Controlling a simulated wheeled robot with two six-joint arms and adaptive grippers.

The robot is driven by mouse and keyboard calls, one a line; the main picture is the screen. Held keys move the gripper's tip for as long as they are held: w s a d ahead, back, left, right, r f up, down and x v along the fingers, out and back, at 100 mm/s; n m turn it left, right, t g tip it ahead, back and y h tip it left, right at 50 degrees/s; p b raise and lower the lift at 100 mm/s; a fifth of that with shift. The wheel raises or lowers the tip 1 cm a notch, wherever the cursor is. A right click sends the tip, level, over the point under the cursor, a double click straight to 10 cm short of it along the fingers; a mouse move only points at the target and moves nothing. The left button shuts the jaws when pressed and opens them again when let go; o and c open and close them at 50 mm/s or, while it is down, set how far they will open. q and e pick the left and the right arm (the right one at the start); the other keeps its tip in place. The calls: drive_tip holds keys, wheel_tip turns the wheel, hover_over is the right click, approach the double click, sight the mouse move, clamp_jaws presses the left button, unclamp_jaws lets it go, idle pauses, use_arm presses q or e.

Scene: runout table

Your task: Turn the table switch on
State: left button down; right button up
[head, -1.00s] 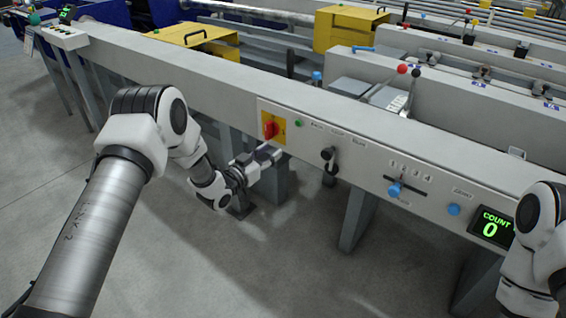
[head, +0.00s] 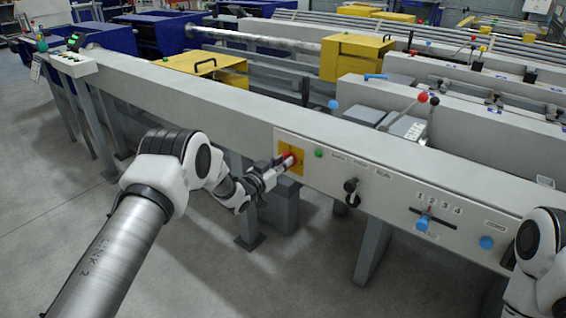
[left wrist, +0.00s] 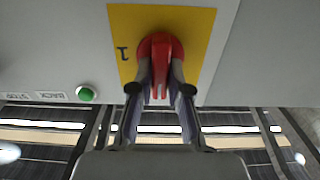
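The table switch is a red rotary knob (head: 289,157) on a yellow plate (head: 297,168), set in the table's front panel. In the left wrist view the red knob (left wrist: 161,50) is at upper middle, with an upside-down "1" on the yellow plate (left wrist: 188,22) beside it. My left gripper (head: 277,168) is at the knob. Its two fingers (left wrist: 161,82) lie on either side of the knob's bar, apart from each other; a firm grip does not show. The fingers partly cover the knob. My right arm shows at the lower right edge, its gripper out of view.
A green button (head: 318,153) sits right of the plate. Further right are a black knob (head: 351,186), a blue slider (head: 422,223) marked 1 to 4 and a blue button (head: 486,243). Table legs stand below the panel; floor in front is bare.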

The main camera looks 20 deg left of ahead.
use_arm(q)
drive_tip(key=shift+m, duration=0.3)
drive_tip(key=shift+s+d+f+m+b, duration=0.15)
drive_tip(key=shift+m+b, duration=0.55)
drive_tip(key=shift+m, duration=2.2)
drive_tip(key=shift+w+d+f+m+b, duration=0.1)
drive_tip(key=shift+m+b, duration=0.6)
drive_tip(key=shift+m, duration=2.2)
drive_tip(key=shift+s+d+f+m+b, duration=0.15)
drive_tip(key=shift+m+b, duration=0.55)
drive_tip(key=shift+m, duration=2.2)
drive_tip(key=c, duration=1.1)
unclamp_jaws()
drive_tip(key=shift+w, duration=0.1)
